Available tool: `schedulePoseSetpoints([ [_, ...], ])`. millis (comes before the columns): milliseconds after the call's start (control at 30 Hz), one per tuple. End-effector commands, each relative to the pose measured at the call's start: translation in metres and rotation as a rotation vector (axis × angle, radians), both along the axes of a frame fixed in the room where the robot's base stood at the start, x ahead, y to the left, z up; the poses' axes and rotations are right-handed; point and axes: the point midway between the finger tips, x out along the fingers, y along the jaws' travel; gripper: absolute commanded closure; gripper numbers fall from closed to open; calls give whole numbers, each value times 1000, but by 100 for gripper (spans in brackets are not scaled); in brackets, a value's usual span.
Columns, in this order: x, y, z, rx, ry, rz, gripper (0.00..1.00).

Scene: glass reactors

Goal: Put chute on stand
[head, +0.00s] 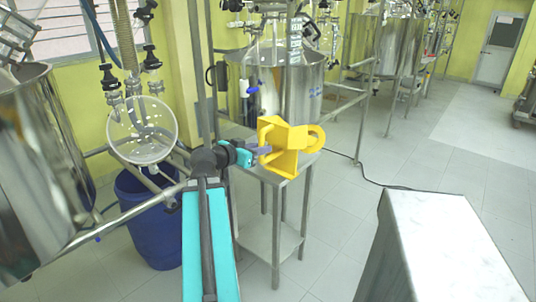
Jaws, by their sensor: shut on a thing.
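The yellow chute (288,158), with a ring at its right side, is near the middle of the head view. My gripper (264,150) comes in from the left and is shut on the chute's left side. The metal stand (247,174), a small steel table with a lower shelf, is behind and below the chute. The chute overlaps the stand's top in the picture. I cannot tell whether they touch. The chute hides part of the top.
A round glass vessel (142,130) and a blue bin (150,215) stand at the left. A steel reactor (290,95) stands behind the stand. A pale block (440,245) is at the front right. Open tiled floor (345,215) lies right of the stand, with a cable (385,184) across it.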

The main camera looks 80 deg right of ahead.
Motion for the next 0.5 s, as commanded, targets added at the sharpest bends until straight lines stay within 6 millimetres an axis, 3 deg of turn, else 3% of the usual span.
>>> schedulePoseSetpoints([
  [500, 10, 3, 1, -3, 2, 15, 100],
])
